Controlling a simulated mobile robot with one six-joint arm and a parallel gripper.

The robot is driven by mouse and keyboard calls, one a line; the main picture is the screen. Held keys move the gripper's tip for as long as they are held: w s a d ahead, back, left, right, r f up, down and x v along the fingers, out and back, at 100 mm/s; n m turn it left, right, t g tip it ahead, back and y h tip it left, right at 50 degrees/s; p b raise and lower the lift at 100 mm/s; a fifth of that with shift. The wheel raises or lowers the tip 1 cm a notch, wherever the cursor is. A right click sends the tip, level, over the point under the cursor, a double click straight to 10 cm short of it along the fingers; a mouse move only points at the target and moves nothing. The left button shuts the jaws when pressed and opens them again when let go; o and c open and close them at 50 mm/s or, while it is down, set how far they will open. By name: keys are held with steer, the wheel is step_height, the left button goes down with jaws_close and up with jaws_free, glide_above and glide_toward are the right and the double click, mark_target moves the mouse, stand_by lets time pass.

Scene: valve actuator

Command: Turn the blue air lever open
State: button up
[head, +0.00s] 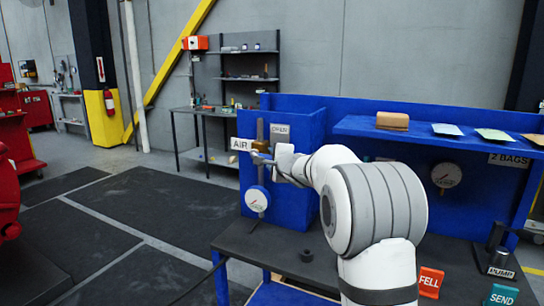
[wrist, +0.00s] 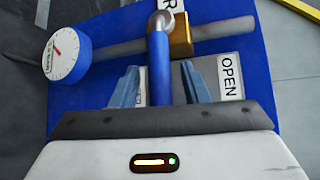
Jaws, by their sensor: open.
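The blue air lever (wrist: 159,70) shows in the wrist view, running from a round silver pivot down between my fingers. The brass valve body (wrist: 181,36) sits beside the pivot on a grey pipe; it also shows in the head view (head: 240,145). My gripper (wrist: 160,84) is open, one finger on each side of the lever, with visible gaps on both sides. In the head view my gripper (head: 263,156) is at the valve, and I cannot make out the lever there. An OPEN label (wrist: 230,77) lies right of the lever in the wrist view.
A white gauge (head: 257,198) hangs on the pipe below the valve; it also shows in the wrist view (wrist: 62,54). The AIR sign (head: 241,144) is beside the valve. A blue shelf (head: 450,135) stands right, above the dark bench top (head: 260,247).

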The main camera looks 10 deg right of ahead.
steer(key=shift+w+f, duration=0.1)
steer(key=shift+w, duration=0.55)
steer(key=shift+c, duration=0.3)
jaws_close()
